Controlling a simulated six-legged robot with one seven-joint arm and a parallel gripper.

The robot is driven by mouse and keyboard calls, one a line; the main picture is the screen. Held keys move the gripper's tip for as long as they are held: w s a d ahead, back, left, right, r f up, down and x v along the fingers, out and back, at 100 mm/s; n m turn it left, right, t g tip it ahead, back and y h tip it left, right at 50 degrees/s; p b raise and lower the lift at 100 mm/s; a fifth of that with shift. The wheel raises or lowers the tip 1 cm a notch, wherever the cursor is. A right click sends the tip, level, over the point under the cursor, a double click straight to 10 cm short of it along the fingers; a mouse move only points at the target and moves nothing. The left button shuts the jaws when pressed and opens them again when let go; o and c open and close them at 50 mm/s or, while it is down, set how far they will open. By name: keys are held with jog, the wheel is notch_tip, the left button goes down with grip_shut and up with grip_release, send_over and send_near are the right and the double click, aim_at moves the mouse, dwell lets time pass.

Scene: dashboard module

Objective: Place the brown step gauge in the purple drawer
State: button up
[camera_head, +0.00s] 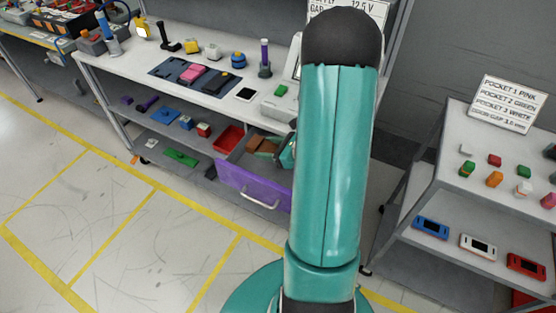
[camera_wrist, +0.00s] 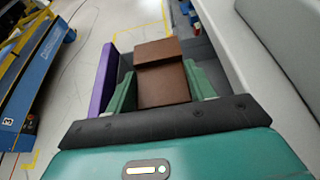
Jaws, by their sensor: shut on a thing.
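The brown step gauge (camera_wrist: 160,75) is a stepped block between the two green fingers of my gripper (camera_wrist: 162,86) in the wrist view. The fingers are shut on its sides. The purple drawer (camera_head: 253,188) is pulled out from the lower shelf, and its purple front also shows at the left in the wrist view (camera_wrist: 104,80). The step gauge (camera_head: 262,146) appears within the drawer's outline in the head view. I cannot tell whether it touches the drawer floor. My gripper (camera_head: 287,153) is mostly hidden behind my arm in the head view.
A red tray (camera_head: 228,138) and several small parts lie left of the drawer on the lower shelf. The workbench top (camera_head: 215,100) is above it. A second bench (camera_head: 470,190) with coloured parts stands at the right. The floor before the drawer is clear.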

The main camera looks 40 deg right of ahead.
jog(key=f, duration=0.1)
jog(key=s+d, duration=0.1)
jog(key=f, duration=0.1)
jog(key=shift+s+d+f, duration=0.25)
jog(key=shift+d+f, duration=0.1)
jog(key=shift+d, duration=0.05)
jog(key=shift+s+d+f, duration=0.1)
jog(key=shift+d+f, duration=0.05)
jog(key=shift+f, duration=1.6)
jog(key=shift+f, duration=0.1)
jog(key=shift+f, duration=0.35)
jog(key=shift+f, duration=0.15)
jog(key=o, duration=1)
